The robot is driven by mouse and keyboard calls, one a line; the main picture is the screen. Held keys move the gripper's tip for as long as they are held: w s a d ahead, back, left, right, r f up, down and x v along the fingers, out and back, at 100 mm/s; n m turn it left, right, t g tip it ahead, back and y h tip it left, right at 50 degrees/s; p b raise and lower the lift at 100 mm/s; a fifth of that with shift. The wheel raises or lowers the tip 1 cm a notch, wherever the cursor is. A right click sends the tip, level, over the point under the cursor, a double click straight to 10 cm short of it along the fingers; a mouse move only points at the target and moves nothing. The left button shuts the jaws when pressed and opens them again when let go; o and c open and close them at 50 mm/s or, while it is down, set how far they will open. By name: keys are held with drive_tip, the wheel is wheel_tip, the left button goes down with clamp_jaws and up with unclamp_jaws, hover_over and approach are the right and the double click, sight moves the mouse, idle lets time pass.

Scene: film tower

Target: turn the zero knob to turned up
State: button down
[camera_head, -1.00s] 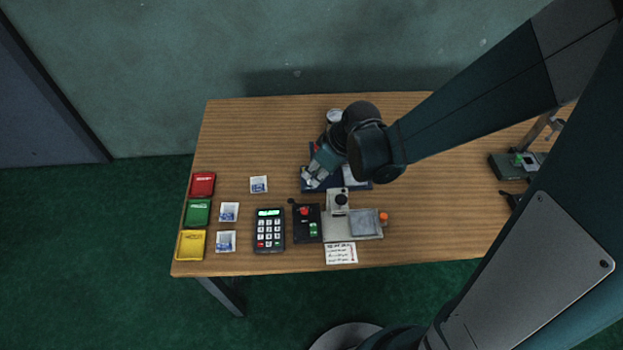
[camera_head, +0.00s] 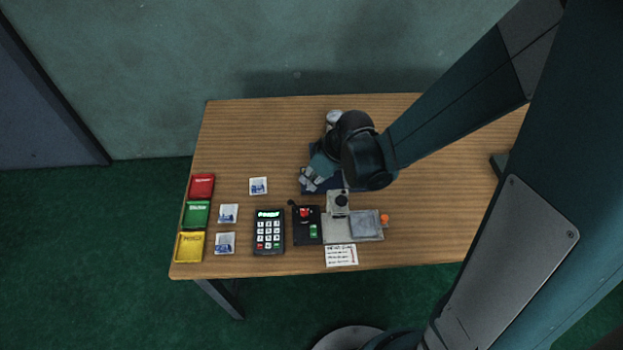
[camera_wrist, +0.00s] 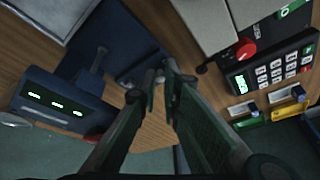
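My gripper (camera_head: 308,183) hangs over the dark blue device (camera_head: 335,188) at the back middle of the table. In the wrist view its two fingers (camera_wrist: 162,75) have a narrow gap between their tips, with nothing visibly held. That view shows the blue device's body (camera_wrist: 60,98) with a green-lit display and a dark post (camera_wrist: 98,62). I cannot make out a zero label on any knob. An orange knob (camera_head: 384,218) sits at the right end of the grey device (camera_head: 335,229). My arm covers part of the blue device in the head view.
A keypad (camera_head: 269,232) and a black box (camera_head: 307,226) with a red knob stand in front of the gripper. Red, green and yellow trays (camera_head: 190,246) line the left edge, with several white packets beside them. The table's back left is clear.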

drive_tip(key=shift+s+m, duration=0.1)
drive_tip(key=shift+m, duration=0.5)
drive_tip(key=m, duration=0.1)
drive_tip(key=m+t+h, duration=0.1)
drive_tip(key=m, duration=0.1)
drive_tip(key=m+b, duration=0.1)
drive_tip(key=shift+s+a+m+t+h, duration=0.15)
drive_tip(key=shift+a+m+t+h, duration=0.15)
drive_tip(key=shift+m+h, duration=0.1)
drive_tip(key=m+h, duration=0.1)
drive_tip(key=m, duration=0.2)
drive_tip(key=m+h, duration=0.1)
drive_tip(key=m, duration=0.2)
drive_tip(key=shift+a+b, duration=0.2)
drive_tip(key=shift+b, duration=0.2)
drive_tip(key=c, duration=2.8)
unclamp_jaws()
drive_tip(key=shift+r, duration=0.25)
drive_tip(key=shift+a+v, duration=0.2)
drive_tip(key=shift+v, duration=5.55)
